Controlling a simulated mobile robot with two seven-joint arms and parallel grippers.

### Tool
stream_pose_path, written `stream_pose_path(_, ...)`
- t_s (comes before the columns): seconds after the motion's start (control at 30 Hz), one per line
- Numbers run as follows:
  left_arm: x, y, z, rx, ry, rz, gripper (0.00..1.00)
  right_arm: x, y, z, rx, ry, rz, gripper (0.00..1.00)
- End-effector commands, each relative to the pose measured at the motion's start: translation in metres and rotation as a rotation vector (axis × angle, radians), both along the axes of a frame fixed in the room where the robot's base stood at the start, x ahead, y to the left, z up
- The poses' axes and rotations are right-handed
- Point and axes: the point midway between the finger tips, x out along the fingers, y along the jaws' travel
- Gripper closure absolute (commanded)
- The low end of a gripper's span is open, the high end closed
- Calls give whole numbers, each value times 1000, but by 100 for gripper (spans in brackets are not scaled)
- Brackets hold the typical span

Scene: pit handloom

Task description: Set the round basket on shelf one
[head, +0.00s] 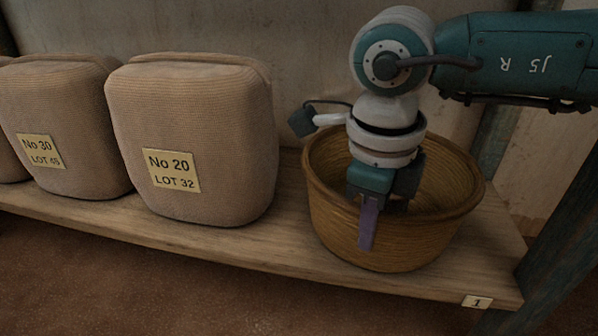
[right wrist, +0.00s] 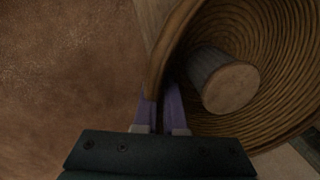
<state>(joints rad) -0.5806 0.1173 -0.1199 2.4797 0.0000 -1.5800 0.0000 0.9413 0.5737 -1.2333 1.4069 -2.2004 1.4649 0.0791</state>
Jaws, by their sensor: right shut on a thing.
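The round basket (head: 440,230) is a brown coiled basket, upright at the right end of the wooden shelf (head: 250,252). The shelf's front edge bears a tag (head: 477,302) reading 1. The basket's base appears to be on the board, close to the front edge; I cannot tell for sure that it touches. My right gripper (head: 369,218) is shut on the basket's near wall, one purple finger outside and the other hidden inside. The right wrist view shows both fingers (right wrist: 160,106) astride the basket's rim (right wrist: 170,50). My left gripper is not in view.
A grey cylinder with a tan end (right wrist: 231,87) lies inside the basket. Tan ribbed bales stand left on the shelf, labelled No 20 (head: 190,130) and No 30 (head: 65,120). A narrow gap separates No 20 from the basket. A dark post (head: 560,250) stands at the right.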

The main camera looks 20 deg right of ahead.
Motion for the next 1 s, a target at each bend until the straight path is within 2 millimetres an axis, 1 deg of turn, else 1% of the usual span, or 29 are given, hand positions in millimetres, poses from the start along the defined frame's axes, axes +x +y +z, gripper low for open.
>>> stream_pose_path(0.03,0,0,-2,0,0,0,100,1,0,-2,0,-3,0,100)
stream_pose_path(0.07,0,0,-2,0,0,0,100,0,0,-3,0,0,0,91)
stream_pose_path(0.1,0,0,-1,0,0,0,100,0,0,-2,0,0,0,86)
stream_pose_path(0.3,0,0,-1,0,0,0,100,0,0,-2,0,0,0,64)
stream_pose_path(0.33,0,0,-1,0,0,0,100,0,0,-2,0,0,0,62)
stream_pose_path(0.57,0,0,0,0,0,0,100,0,0,-1,0,0,0,62)
stream_pose_path(0.67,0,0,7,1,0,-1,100,0,0,8,1,-1,0,62)
stream_pose_path(0.77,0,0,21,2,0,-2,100,-1,2,27,1,-1,0,62)
stream_pose_path(0.9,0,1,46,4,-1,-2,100,-4,5,61,1,-1,1,62)
stream_pose_path(1.0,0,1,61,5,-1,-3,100,-5,7,83,1,-2,0,62)
